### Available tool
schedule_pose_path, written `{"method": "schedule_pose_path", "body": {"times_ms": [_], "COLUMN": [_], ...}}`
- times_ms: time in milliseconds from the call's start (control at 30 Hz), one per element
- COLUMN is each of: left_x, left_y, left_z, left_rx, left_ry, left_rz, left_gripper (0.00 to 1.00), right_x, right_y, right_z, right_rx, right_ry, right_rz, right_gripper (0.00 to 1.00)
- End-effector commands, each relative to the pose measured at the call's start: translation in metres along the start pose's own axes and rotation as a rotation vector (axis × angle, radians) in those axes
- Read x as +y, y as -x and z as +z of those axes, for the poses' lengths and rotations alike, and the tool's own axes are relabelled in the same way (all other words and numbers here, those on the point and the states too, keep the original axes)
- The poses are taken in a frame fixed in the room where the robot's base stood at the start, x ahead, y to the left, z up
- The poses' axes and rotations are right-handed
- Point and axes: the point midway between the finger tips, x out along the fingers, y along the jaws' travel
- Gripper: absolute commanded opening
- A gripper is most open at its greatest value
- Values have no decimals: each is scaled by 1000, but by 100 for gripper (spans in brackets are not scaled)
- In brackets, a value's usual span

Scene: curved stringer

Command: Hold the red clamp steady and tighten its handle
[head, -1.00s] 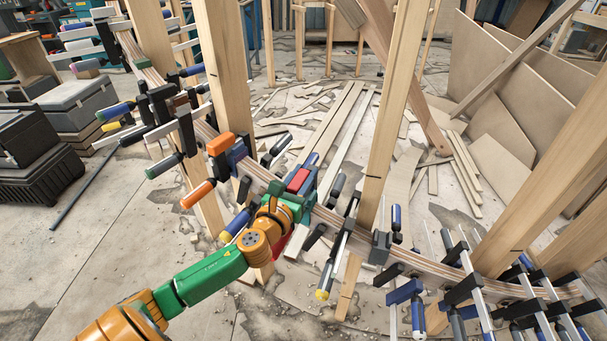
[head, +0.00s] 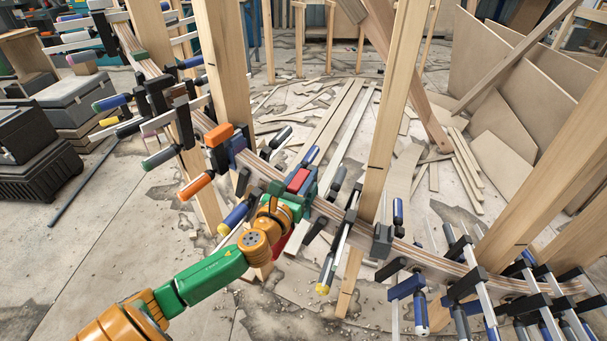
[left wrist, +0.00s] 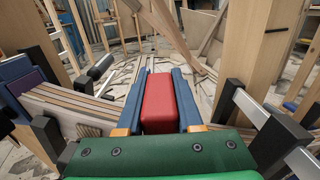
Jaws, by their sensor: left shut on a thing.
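The red clamp (head: 298,180) sits on the curved laminated stringer (head: 335,212) near the middle of the head view. A lower red part (head: 283,243) shows below my wrist. My left gripper (head: 301,184) is shut on the clamp's red upper part. In the left wrist view its two blue fingers (left wrist: 160,80) lie along both sides of the red block (left wrist: 158,106). The clamp's handle cannot be made out clearly; my gripper and wrist hide much of the clamp. My right gripper is not in view.
An orange-handled clamp (head: 196,187) and several blue and black clamps crowd the stringer on both sides. Wooden posts (head: 388,110) rise beside it. Wood scraps and boards (head: 335,115) litter the floor behind. Bare floor (head: 110,240) lies to the left.

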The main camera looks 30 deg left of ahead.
Motion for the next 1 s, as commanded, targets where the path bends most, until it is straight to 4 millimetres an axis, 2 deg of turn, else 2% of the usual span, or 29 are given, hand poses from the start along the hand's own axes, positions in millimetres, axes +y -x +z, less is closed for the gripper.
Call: {"method": "schedule_pose_path", "body": {"times_ms": [967,1000], "left_x": [0,0], "left_y": [0,0], "left_z": [-13,-13], "left_rx": [-2,-3], "left_ry": [0,0], "left_rz": [0,0], "left_gripper": [0,43], "right_x": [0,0], "right_y": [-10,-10], "right_z": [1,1], "right_rx": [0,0], "right_ry": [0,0], "right_rz": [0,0], "right_gripper": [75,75]}}
